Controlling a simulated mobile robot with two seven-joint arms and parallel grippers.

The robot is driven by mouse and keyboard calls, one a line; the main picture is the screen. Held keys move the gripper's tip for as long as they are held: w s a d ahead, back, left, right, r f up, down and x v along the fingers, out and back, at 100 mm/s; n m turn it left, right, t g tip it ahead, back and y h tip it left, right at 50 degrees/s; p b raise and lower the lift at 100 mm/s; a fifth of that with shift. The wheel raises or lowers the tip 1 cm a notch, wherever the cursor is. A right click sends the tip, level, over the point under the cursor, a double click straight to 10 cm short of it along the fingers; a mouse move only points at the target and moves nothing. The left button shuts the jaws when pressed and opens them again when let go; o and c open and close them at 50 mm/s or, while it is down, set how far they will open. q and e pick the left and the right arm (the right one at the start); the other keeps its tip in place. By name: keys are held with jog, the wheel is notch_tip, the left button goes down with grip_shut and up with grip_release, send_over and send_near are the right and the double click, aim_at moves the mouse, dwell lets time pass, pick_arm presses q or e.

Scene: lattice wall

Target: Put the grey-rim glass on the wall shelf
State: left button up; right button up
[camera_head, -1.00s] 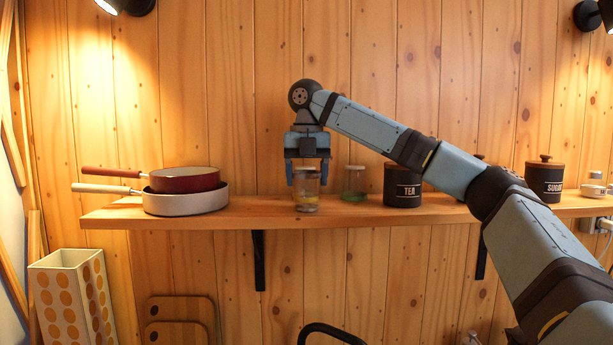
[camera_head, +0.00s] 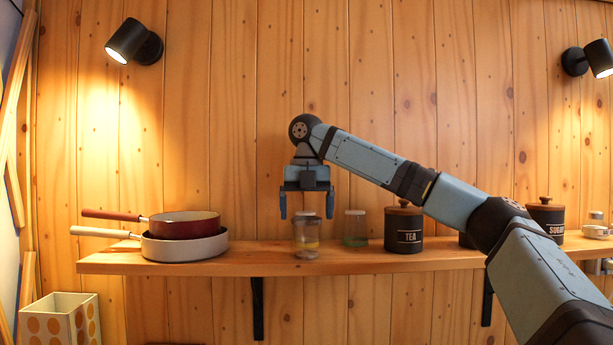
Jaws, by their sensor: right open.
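The grey-rim glass (camera_head: 306,240) stands upright on the wall shelf (camera_head: 262,262), near the front edge, with something yellowish at its bottom. My right gripper (camera_head: 307,215) is open above the glass, its two fingers pointing down on either side of the rim's height, apart from the glass. Another glass with a green tint (camera_head: 355,229) stands just to the right. My left gripper is not in view.
A red pan (camera_head: 184,224) lies stacked on a white pan (camera_head: 184,246) at the shelf's left. A black TEA canister (camera_head: 403,230) and a SUGAR canister (camera_head: 547,219) stand to the right, with my arm crossing before them. A dotted box (camera_head: 58,318) is below left.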

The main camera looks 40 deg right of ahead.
notch_tip(320, 180, up, 10)
jog(key=shift+f, duration=0.25)
dwell(0.3)
jog(key=shift+a+f, duration=0.1)
jog(key=shift+f, duration=0.05)
